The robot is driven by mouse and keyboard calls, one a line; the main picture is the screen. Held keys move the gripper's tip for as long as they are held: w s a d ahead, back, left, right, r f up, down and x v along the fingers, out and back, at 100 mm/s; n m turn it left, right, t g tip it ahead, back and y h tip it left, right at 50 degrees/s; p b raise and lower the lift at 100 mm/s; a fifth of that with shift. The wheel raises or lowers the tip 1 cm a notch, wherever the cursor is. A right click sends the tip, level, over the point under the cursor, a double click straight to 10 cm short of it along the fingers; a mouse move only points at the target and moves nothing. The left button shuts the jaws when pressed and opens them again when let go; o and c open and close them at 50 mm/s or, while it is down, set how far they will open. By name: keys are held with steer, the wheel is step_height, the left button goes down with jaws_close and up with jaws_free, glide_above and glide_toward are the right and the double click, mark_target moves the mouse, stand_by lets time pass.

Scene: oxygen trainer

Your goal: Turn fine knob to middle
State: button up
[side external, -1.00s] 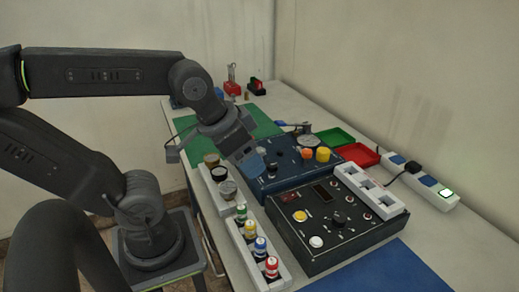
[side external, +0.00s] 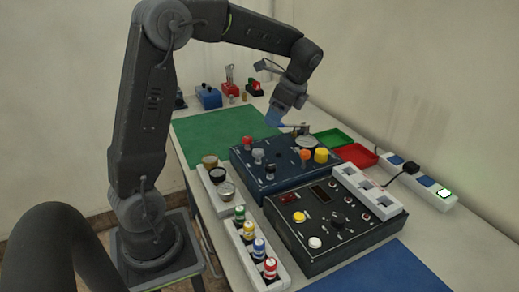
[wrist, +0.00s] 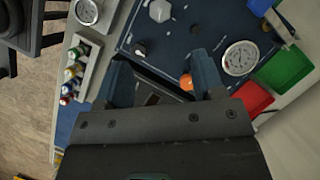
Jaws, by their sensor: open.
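The blue panel (side external: 272,177) carries several knobs and a round gauge (side external: 307,142); I cannot tell which is the fine knob. My gripper (side external: 274,119) is open and empty above the panel's far side. In the wrist view, the orange knob (wrist: 186,82) shows partly between my fingers, below them, and the gauge (wrist: 240,58) lies to the right.
A black box (side external: 325,239) with knobs and a display stands in front of the panel. White racks with jars (side external: 207,190) and small bottles (side external: 243,250) line the left. Green (side external: 333,136) and red (side external: 357,155) trays and a power strip (side external: 432,182) are at right. The green mat (side external: 225,130) is clear.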

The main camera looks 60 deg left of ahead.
mark_target(258, 151)
steer(key=x, duration=1.3)
steer(key=shift+s+a+f, duration=0.1)
steer(key=shift+s+f, duration=0.05)
steer(key=shift+f, duration=0.2)
steer(key=shift+c, duration=0.2)
steer(key=c, duration=0.9)
